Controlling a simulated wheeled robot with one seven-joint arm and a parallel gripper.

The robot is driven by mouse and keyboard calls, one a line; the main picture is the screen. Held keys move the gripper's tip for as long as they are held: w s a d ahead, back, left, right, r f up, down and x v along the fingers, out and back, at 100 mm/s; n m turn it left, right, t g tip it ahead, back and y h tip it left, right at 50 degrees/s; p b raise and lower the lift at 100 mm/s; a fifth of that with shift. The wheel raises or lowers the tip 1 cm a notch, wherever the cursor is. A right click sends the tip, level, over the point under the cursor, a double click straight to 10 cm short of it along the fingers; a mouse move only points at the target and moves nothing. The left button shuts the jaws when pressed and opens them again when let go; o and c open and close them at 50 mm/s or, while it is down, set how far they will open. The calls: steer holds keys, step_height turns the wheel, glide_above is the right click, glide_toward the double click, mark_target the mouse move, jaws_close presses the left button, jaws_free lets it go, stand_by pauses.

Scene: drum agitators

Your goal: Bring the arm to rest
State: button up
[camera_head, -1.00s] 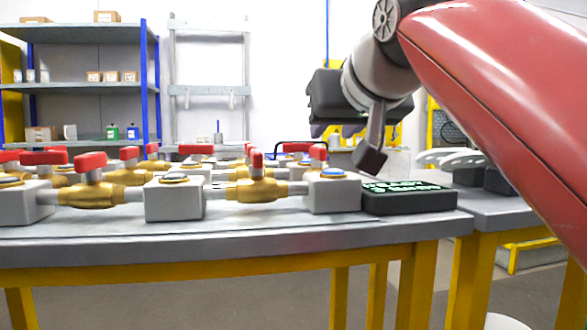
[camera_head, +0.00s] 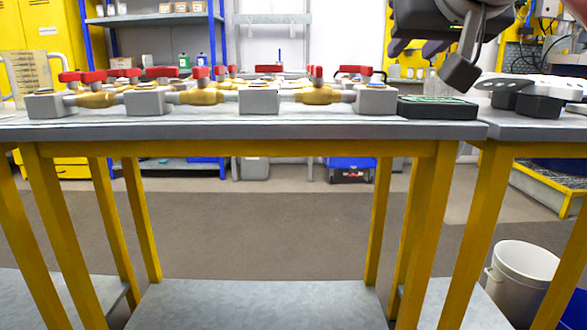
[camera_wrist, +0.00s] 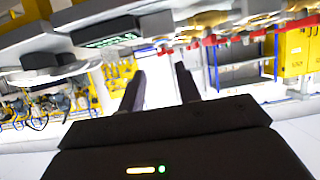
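My gripper (camera_wrist: 162,82) shows in the wrist view with its two dark fingers apart and nothing between them. In the head view the dark end of my arm (camera_head: 432,22) is at the top right, cut off by the top edge. It hangs above the right end of the workbench (camera_head: 240,131), apart from the things on it. The fingertips are not clear in the head view. The wrist view is upside down, with the bench things along its top.
Grey blocks (camera_head: 259,99) and brass valves with red handles (camera_head: 316,74) stand in rows on the bench. A black panel with green markings (camera_head: 438,107) lies at its right end. A second bench (camera_head: 530,132) adjoins on the right. A white bucket (camera_head: 522,275) stands below.

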steer(key=s+f+g+p, duration=0.2)
steer(key=s+f+p, duration=0.1)
steer(key=f, duration=0.8)
steer(key=s+f+g+p, duration=0.3)
steer(key=s+f, duration=0.2)
steer(key=f, duration=0.7)
steer(key=s+f+g+p, duration=0.2)
steer(key=s+f, duration=0.3)
steer(key=f, duration=0.6)
steer(key=shift+f+g+p, duration=0.3)
steer(key=shift+g+p, duration=0.1)
steer(key=shift+p, duration=0.45)
steer(key=shift+a, duration=0.1)
